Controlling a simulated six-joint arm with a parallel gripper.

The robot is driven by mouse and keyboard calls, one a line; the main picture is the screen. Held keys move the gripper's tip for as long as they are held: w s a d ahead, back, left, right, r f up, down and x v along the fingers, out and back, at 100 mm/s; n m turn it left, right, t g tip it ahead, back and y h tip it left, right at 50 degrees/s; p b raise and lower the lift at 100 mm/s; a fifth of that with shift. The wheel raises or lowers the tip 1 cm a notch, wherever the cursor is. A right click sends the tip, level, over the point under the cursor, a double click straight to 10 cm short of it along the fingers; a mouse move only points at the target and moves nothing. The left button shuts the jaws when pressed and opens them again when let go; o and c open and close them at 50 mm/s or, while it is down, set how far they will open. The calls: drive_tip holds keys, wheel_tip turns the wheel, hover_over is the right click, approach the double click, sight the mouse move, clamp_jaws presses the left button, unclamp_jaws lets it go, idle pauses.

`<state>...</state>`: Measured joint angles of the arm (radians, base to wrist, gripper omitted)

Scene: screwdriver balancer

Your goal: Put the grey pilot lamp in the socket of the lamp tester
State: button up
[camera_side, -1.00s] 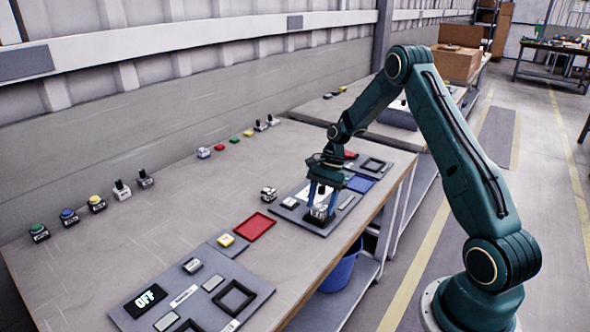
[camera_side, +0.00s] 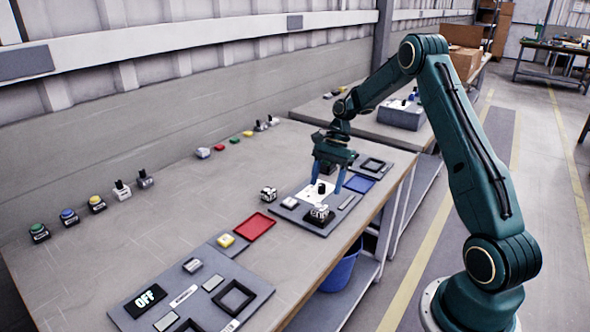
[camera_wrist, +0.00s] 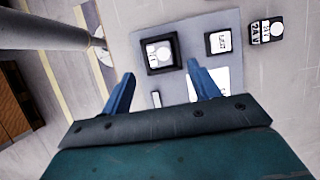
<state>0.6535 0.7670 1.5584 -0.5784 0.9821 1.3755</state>
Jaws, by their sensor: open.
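The lamp tester is a grey panel (camera_side: 318,232) with a white display (camera_side: 309,192), near the table's right edge; the panel also shows in the wrist view (camera_wrist: 185,30). The grey pilot lamp (camera_side: 319,212) sits in the panel's dark square socket, looking level. In the wrist view the lamp (camera_wrist: 160,53) has a pale top inside the black socket frame (camera_wrist: 149,69). My gripper (camera_side: 326,188) is open and empty above the panel, clear of the lamp. In the wrist view its fingertips (camera_wrist: 161,70) are spread near the socket.
A small block (camera_side: 268,194) stands left of the tester. A red tray (camera_side: 255,226) and a blue tray (camera_side: 361,184) lie nearby. A second panel (camera_side: 250,275) with an OFF display is in front. Several buttons and switches line the wall side; the middle of the table is clear.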

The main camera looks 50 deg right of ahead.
drive_tip(key=v, duration=0.7)
drive_tip(key=shift+d+r, duration=0.1)
drive_tip(key=shift+r, duration=0.05)
wheel_tip(320, 180, up, 5)
drive_tip(key=shift+f, duration=0.1)
idle(0.8)
idle(0.6)
